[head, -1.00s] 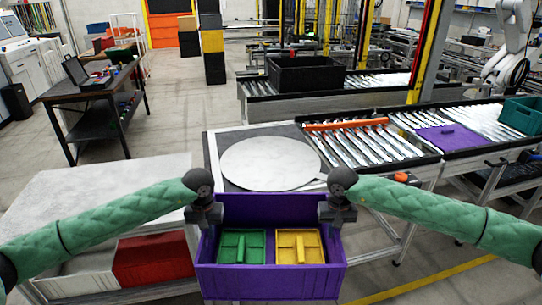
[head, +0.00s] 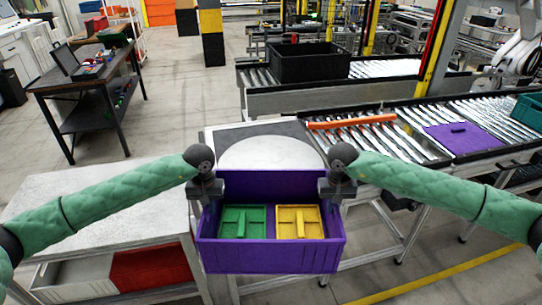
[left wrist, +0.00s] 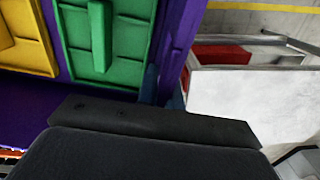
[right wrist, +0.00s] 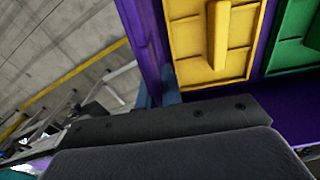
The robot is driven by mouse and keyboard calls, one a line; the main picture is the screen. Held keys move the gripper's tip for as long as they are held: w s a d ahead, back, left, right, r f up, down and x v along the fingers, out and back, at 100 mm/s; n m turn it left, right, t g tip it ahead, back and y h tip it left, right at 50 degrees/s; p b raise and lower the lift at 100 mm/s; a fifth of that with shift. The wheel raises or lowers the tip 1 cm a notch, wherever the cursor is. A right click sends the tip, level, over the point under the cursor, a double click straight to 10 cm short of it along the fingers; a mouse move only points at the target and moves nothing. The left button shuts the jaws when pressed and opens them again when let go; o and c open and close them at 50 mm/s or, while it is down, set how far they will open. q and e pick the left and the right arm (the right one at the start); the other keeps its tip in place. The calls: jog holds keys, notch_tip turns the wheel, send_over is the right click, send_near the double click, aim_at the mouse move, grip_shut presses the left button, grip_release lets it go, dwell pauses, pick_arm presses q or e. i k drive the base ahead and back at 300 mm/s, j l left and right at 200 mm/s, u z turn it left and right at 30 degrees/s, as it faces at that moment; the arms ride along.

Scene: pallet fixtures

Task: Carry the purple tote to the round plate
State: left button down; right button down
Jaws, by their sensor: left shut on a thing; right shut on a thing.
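The purple tote (head: 270,258) is held level between my two grippers in the head view, with a green piece (head: 242,222) and a yellow piece (head: 299,222) side by side inside. My left gripper (head: 207,192) is shut on its left side wall, and my right gripper (head: 336,192) is shut on its right side wall. The round plate (head: 270,153) is pale grey and lies on a table just beyond the tote. The tote and my grippers hide its near part. The wrist views show the green piece (left wrist: 108,40) and the yellow piece (right wrist: 205,45) close up.
A white-topped bench (head: 110,205) stands at the left, with red and white bins beneath. A roller conveyor (head: 385,140) with an orange bar (head: 352,122) and a purple lid (head: 462,137) is at the right. A black crate (head: 308,62) sits farther back.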

aim_at(271, 164)
jog(key=i, duration=1.55)
